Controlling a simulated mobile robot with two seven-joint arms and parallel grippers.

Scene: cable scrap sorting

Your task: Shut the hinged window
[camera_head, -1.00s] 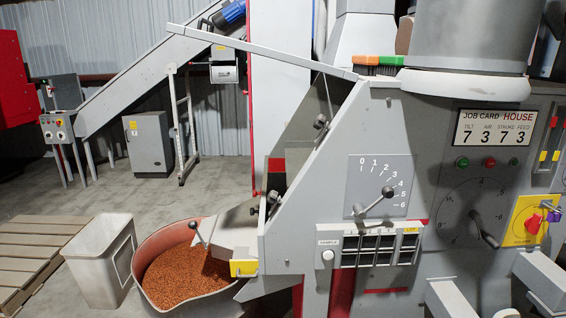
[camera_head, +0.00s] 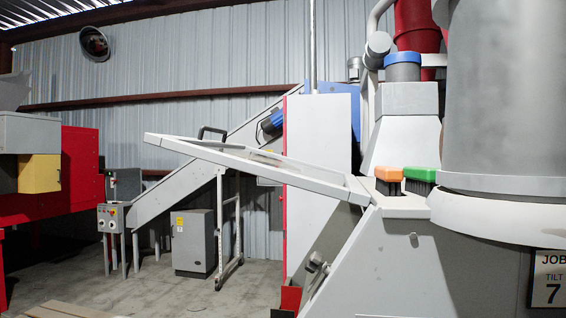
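The hinged window (camera_head: 262,168) is a pale grey framed panel with a pane in it. It stands raised and open, sticking out to the left from the top edge of the grey machine housing (camera_head: 425,265). Its right end meets the housing near the two brushes, where the hinge seems to be. Its free left end is the higher one and hangs in the air. A black handle (camera_head: 212,131) shows above its far edge. A dark clamp knob (camera_head: 316,263) sits on the housing's sloping left edge, below the window. Neither of my grippers is in view.
An orange brush (camera_head: 389,179) and a green brush (camera_head: 420,180) lie on the housing top beside the window's right end. A large grey cylinder (camera_head: 508,95) rises at right. A sloping conveyor (camera_head: 172,198) and grey cabinet (camera_head: 194,243) stand behind. Floor at lower left is open.

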